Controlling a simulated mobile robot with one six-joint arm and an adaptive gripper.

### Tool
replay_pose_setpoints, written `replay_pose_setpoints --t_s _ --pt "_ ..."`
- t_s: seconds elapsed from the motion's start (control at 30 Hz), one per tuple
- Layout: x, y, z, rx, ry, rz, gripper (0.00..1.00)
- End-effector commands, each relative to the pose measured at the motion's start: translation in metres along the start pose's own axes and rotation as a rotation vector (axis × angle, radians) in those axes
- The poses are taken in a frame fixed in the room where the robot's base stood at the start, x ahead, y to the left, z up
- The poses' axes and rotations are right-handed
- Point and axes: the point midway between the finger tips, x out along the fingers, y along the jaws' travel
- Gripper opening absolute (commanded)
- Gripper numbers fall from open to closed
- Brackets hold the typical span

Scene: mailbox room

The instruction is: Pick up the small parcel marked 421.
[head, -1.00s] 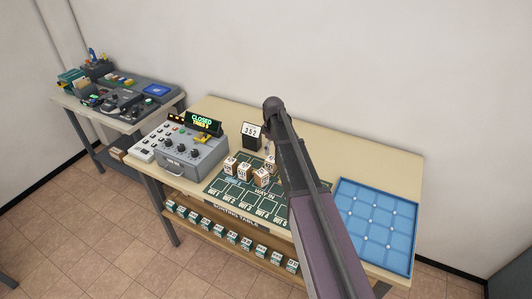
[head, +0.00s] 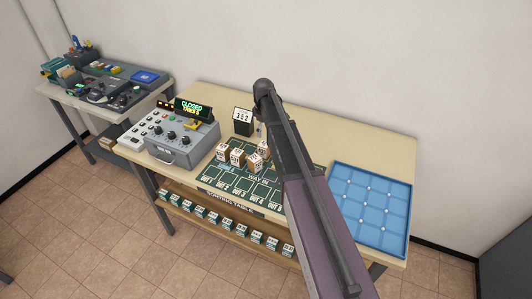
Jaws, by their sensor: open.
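Several small tan parcels with white, printed tops stand close together on the green sorting mat (head: 228,183). They are a left parcel (head: 223,152), a middle one (head: 237,157), a front one (head: 252,163) and one behind it (head: 264,149). Their numbers are too small to read, so I cannot tell which is marked 421. My arm crosses the table and hides part of the mat. Only a thin sliver of my gripper (head: 259,130) shows beside the arm, just behind the parcels. Its fingertips are hidden, and no parcel is seen lifted.
A grey control box (head: 180,140) with a lit "CLOSED" display stands left of the mat. A black sign (head: 243,121) reading 352 stands behind the parcels. A blue gridded tray (head: 370,208) lies at right. Several labelled boxes (head: 214,218) line the shelf below.

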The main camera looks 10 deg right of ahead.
Motion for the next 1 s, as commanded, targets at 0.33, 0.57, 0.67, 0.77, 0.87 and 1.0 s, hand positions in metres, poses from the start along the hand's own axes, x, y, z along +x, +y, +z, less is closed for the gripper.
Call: replay_pose_setpoints --t_s 0.33,0.57,0.67,0.77,0.87,1.0 --pt "0.031 0.0 -0.001 0.0 0.0 0.0 1.0" --pt "0.049 0.0 -0.001 -0.001 0.0 0.0 1.0" --pt "0.056 -0.001 -0.001 -0.001 0.0 0.0 1.0" --pt "0.062 -0.001 -0.001 -0.001 0.0 0.0 1.0" --pt "0.066 -0.001 -0.001 -0.001 0.0 0.0 1.0" --pt "0.067 -0.001 -0.001 -0.002 0.0 0.0 1.0"
